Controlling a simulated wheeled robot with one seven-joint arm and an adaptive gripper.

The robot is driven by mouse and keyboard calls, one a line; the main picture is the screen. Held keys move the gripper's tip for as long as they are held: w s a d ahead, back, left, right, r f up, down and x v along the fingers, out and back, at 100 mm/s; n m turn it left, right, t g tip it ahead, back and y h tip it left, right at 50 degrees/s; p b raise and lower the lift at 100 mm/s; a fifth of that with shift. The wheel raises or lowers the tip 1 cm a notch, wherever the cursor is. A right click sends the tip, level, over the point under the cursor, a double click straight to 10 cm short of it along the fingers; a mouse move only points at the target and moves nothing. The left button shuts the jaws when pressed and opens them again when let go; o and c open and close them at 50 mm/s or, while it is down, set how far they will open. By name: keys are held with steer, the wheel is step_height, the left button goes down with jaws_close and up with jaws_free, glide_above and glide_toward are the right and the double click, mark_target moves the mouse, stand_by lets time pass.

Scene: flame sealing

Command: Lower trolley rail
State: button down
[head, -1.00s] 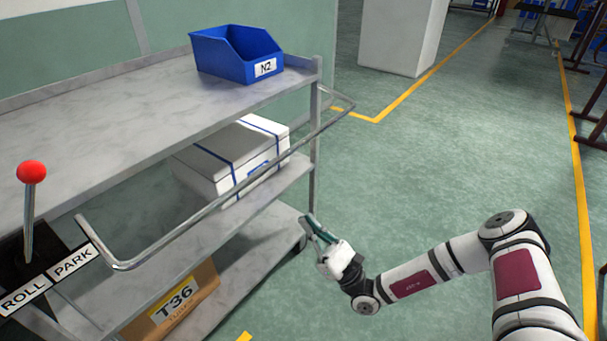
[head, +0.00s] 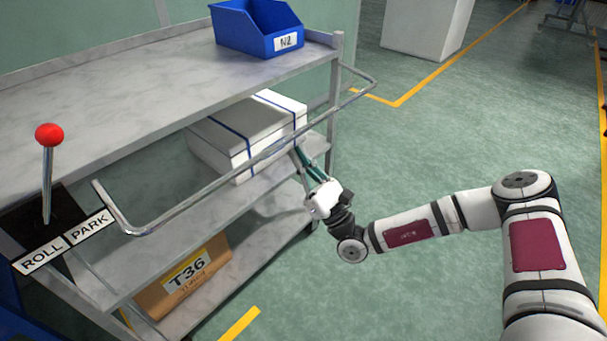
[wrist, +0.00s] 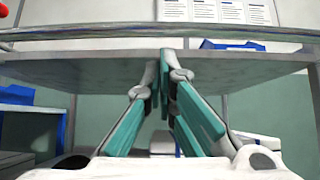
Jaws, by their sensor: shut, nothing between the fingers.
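The trolley rail (head: 222,181) is a bent metal bar along the near side of the grey trolley (head: 130,120), at a height between the top and middle shelves. In the wrist view the rail (wrist: 100,31) runs across the upper part of the picture, beyond and above the fingertips. My gripper (head: 298,150) is shut and empty, its teal fingers pointing up close under the rail. In the wrist view the fingertips (wrist: 166,58) are together. I cannot tell whether they touch the rail.
A blue bin (head: 256,28) marked N2 stands on the top shelf. A white box (head: 240,135) sits on the middle shelf, a carton (head: 185,280) marked T36 below. A red-knobbed lever (head: 48,150) stands by the ROLL and PARK labels. The floor at right is clear.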

mark_target(297, 137)
steer(key=shift+r, duration=0.55)
steer(key=r+p, duration=0.1)
steer(key=p, duration=0.2)
steer(key=r+g+h+p, duration=0.1)
steer(key=p, duration=0.3)
steer(key=d+r+h+p, duration=0.1)
steer(key=p, duration=0.2)
steer(key=shift+s+r+g, duration=0.3)
steer(key=shift+s+r, duration=0.05)
steer(key=shift+s, duration=0.05)
steer(key=shift+f, duration=0.15)
